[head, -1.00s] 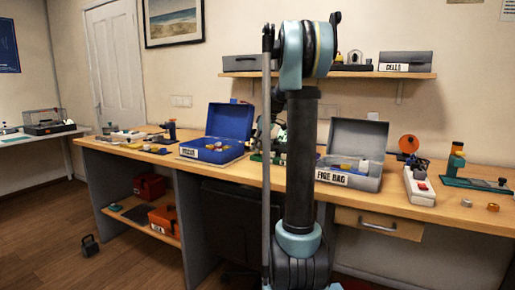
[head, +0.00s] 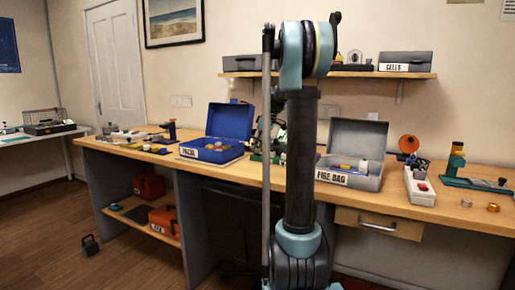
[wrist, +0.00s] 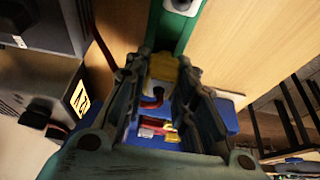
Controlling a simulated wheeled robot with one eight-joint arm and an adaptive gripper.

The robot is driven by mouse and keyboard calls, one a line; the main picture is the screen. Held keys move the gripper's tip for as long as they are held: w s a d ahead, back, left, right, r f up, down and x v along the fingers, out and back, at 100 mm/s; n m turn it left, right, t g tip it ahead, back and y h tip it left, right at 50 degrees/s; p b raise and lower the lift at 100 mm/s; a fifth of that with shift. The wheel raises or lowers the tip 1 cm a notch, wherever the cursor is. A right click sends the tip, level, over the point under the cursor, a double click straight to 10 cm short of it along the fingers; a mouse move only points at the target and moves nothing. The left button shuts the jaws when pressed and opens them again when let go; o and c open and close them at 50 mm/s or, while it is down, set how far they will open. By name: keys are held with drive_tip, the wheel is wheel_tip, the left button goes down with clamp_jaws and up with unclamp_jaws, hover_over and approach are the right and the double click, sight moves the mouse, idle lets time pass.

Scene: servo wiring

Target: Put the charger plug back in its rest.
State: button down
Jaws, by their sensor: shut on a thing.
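In the wrist view my gripper (wrist: 162,72) is closed around a yellow block-shaped piece, which looks like the charger plug (wrist: 161,66), held between the fingertips. A dark red lead (wrist: 152,100) curves from it between the fingers. In the head view my arm hides the gripper and plug.
On the bench (head: 405,205) stand an open blue case (head: 230,121), an open grey case (head: 357,145), a white power strip (head: 419,187) and a green stand (head: 470,182). A shelf (head: 330,75) hangs above.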

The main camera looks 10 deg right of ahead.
drive_tip(key=shift+f, duration=0.85)
drive_tip(key=c, duration=1.2)
unclamp_jaws()
drive_tip(key=shift+c, duration=0.2)
drive_tip(key=v, duration=1.2)
drive_tip(key=shift+a, duration=0.1)
